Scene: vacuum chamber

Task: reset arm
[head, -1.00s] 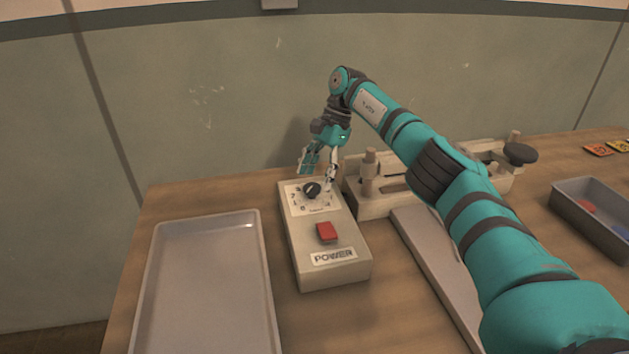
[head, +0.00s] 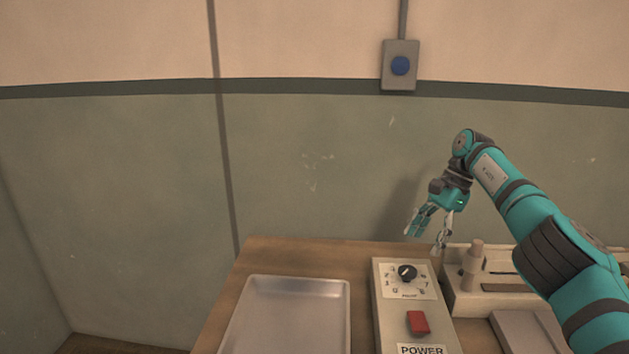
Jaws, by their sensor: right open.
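My right arm (head: 545,235) comes in from the right, teal with dark bands. My right gripper (head: 427,240) hangs open and empty above the back of the power box, with its fingertips pointing down. The gripper is apart from the black dial (head: 407,272) below it. My left gripper is not in view.
The beige power box (head: 385,320) has a red switch (head: 418,322). A grey tray (head: 345,318) lies to its left on the wooden table (head: 262,256). A wooden fixture (head: 477,262) stands to the right.

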